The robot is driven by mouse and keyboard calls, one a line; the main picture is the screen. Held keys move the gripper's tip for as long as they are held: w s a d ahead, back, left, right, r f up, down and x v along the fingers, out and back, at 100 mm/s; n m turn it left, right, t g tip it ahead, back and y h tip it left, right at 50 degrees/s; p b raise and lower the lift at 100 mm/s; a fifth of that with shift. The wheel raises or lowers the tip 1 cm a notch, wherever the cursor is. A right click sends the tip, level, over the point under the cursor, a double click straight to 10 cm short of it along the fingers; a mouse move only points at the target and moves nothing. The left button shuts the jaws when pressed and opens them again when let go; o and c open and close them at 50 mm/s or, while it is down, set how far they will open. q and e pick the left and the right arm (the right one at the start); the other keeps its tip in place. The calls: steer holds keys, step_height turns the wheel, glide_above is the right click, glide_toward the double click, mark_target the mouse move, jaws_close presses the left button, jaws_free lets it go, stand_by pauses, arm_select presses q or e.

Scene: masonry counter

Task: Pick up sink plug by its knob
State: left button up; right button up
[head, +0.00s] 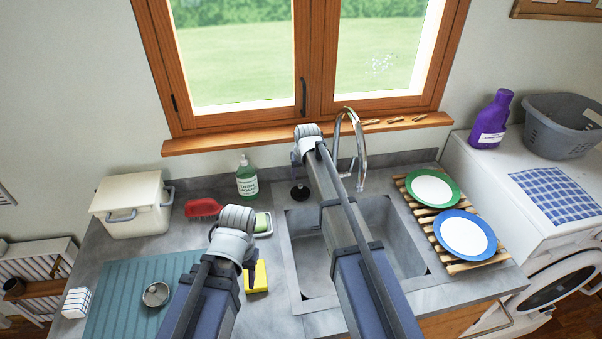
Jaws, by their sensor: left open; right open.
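The sink plug (299,194) appears to be the small black round piece on the counter at the back left corner of the sink (300,262). My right gripper (296,160) is open and reaches down just above it; a gap shows between them. The plug's knob is too small to make out clearly. My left gripper (249,274) is open at the front, beside a yellow block (261,277) that looks like a sponge. My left arm partly hides that block, and I cannot tell whether they touch.
A green soap bottle (247,180), a red brush (203,207) and a soap dish (263,229) stand left of the plug. The faucet (361,150) rises to its right. A wooden rack (474,262) with plates lies right of the sink. My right arm crosses the basin.

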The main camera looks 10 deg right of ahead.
mark_target(301, 185)
arm_select(q)
steer(key=shift+f+b, duration=4.1)
steer(key=shift+f, duration=0.1)
arm_select(e)
steer(key=shift+x, duration=4.5)
steer(key=shift+d, duration=0.1)
steer(key=shift+r, duration=0.1)
jaws_close()
arm_select(q)
steer(key=shift+r, duration=0.15)
arm_select(e)
steer(key=shift+r, duration=0.1)
steer(key=shift+r+p, duration=3.95)
steer(key=shift+p, duration=0.15)
arm_select(q)
step_height(301, 185, up, 8)
arm_select(e)
steer(key=shift+f, duration=0.1)
